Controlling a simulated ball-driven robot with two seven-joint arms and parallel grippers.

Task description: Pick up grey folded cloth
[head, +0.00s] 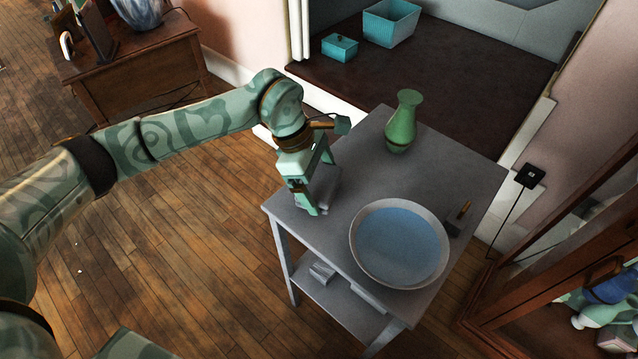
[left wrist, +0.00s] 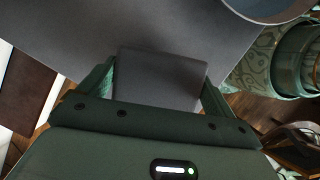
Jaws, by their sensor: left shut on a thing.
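The grey folded cloth (left wrist: 160,78) shows in the left wrist view as a flat dark grey block between my two fingers. In the head view the cloth (head: 326,190) is partly hidden behind my left gripper (head: 318,186). My left gripper is shut on the cloth, at the left part of the grey side table (head: 372,150). The cloth is at or just above the tabletop; I cannot tell if it touches. The left gripper also shows in the left wrist view (left wrist: 158,85). My right gripper is not in view.
A wide bowl with a blue inside (head: 400,243) and a green vase (head: 402,122) stand on the table. A glass-fronted cabinet (head: 560,250) is close on the right. Open wooden floor (head: 180,240) lies left.

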